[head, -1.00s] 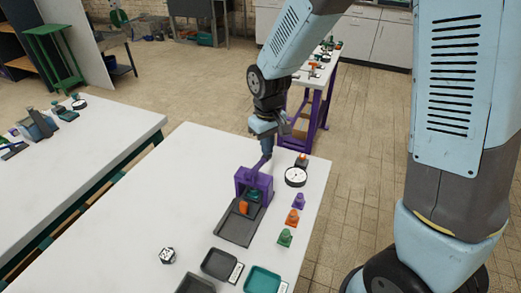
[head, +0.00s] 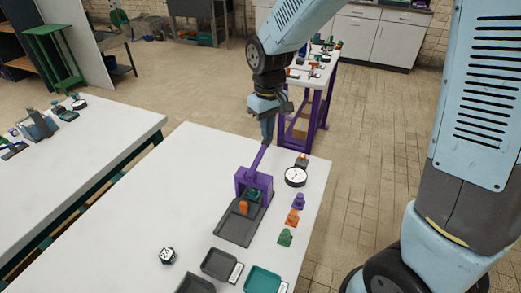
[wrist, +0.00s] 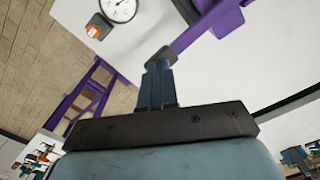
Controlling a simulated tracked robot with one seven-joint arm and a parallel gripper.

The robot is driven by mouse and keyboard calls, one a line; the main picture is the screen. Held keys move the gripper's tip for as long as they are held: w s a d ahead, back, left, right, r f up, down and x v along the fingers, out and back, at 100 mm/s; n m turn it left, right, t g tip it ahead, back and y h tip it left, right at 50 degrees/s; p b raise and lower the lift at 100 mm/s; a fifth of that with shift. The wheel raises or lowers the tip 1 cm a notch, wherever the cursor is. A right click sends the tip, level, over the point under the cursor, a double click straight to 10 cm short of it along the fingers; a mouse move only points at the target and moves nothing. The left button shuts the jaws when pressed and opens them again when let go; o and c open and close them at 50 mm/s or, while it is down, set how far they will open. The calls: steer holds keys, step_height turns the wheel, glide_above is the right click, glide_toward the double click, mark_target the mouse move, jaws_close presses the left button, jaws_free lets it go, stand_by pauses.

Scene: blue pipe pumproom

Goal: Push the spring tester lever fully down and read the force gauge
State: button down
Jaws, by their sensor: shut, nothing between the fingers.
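The spring tester (head: 254,185) is a purple frame on a dark grey base on the white table. Its purple lever (head: 258,160) is tilted up and points toward the back. My gripper (head: 267,142) is shut and empty, with its fingertips at the lever's upper end. In the wrist view the closed fingers (wrist: 159,62) are beside the end of the purple lever (wrist: 190,38); I cannot tell whether they touch. The round white force gauge (head: 295,176) stands right of the tester. It also shows in the wrist view (wrist: 119,8), partly cut off, and its reading is too small to tell.
Purple, orange and green pieces (head: 291,218) stand along the table's right side. The table's left part is clear. A purple-legged table (head: 315,110) stands behind.

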steer(key=shift+r, duration=2.95)
steer(key=shift+d+r, duration=0.2)
steer(key=shift+d, duration=0.05)
steer(key=s+d+r+m+t, duration=0.2)
steer(key=s+d+r, duration=0.2)
steer(key=d, duration=0.4)
steer(key=s+d+r+m+t, duration=0.1)
steer(key=s+d+r+m, duration=0.2)
steer(key=s+d, duration=0.3)
steer(key=s+d+r+m+t, duration=0.2)
steer(key=s+d+r, duration=0.3)
steer(key=d, duration=0.6)
steer(key=shift+d+m+t, duration=0.15)
steer(key=shift+m+t, duration=0.15)
steer(key=shift+m, duration=0.3)
